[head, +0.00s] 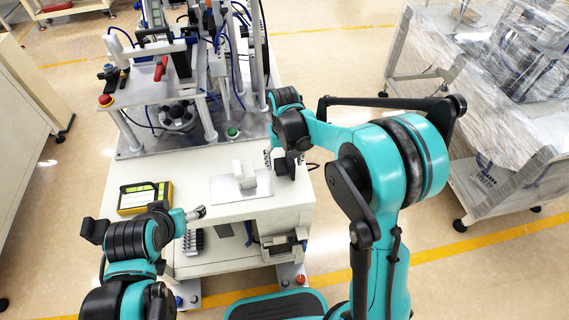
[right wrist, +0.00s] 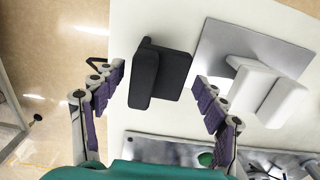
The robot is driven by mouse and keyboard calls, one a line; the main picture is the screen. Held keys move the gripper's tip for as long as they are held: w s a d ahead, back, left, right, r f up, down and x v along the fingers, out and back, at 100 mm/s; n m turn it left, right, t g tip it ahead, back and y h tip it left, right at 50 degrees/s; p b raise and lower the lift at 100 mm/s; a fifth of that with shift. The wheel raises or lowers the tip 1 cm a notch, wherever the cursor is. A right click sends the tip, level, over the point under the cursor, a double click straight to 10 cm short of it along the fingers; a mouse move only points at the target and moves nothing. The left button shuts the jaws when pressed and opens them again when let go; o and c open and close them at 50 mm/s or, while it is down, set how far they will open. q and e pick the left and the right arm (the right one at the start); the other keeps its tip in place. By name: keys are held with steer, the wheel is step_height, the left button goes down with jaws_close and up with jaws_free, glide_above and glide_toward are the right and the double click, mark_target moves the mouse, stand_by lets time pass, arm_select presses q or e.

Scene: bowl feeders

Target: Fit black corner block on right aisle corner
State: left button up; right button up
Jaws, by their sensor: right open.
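The black corner block (right wrist: 145,78) stands on the white tabletop (head: 293,200), near its right side in the head view. It looks like two slabs joined at an angle. My right gripper (right wrist: 158,74) is open, with one finger on each side of the block and visible gaps to both. In the head view the block (head: 284,166) is partly hidden below that gripper. My left gripper (head: 196,213) is over the front left of the table; its finger opening is not clear. I cannot tell which corner is the right aisle corner.
A white block (head: 245,178) stands on a grey plate (head: 228,191), close beside the right gripper's finger. A yellow-black case (head: 145,197) lies at the table's left. The feeder machine (head: 175,115) stands behind. A wrapped cart (head: 505,160) is at the right, across open floor.

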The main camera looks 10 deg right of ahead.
mark_target(284, 164)
step_height(284, 164, up, 9)
steer(key=p, duration=0.3)
steer(key=s+d+r+t, duration=0.2)
steer(key=s+d+t, duration=0.1)
steer(key=s, duration=0.6)
steer(key=s+d+r+t, duration=0.3)
steer(key=s+d+t, duration=0.1)
steer(key=s, duration=0.5)
steer(key=shift+s+r, duration=0.3)
